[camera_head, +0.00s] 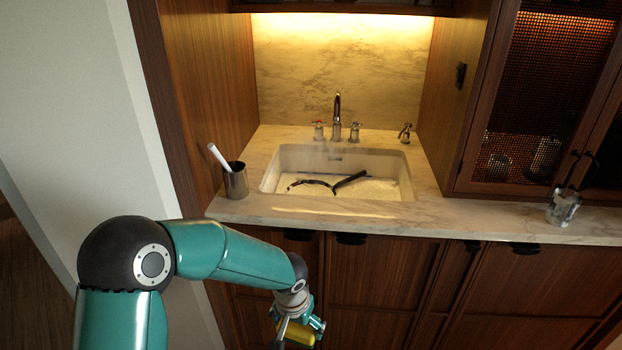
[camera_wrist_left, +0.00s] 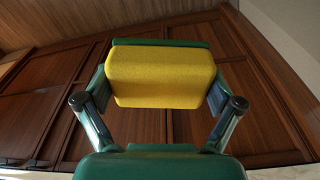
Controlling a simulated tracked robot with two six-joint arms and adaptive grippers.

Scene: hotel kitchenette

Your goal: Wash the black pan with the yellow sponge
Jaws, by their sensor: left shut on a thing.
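My left gripper (camera_head: 298,336) is in front of the wooden cabinet doors, below the counter. It is shut on the yellow sponge (camera_wrist_left: 160,77), which sits between its fingers in the left wrist view. The sponge also shows at the bottom of the head view (camera_head: 300,334), partly hidden by the gripper. The black pan (camera_head: 351,179) lies in the white sink (camera_head: 408,186); its handle points up to the right and part of its rim shows, the rest covered by pale water or foam. My right gripper does not show.
A tap (camera_head: 337,118) with two handles stands behind the sink. A metal cup (camera_head: 236,182) with a white-handled utensil stands at the left counter edge. A glass (camera_head: 562,207) stands at the right. The counter's front edge (camera_head: 330,216) lies between my left gripper and the sink.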

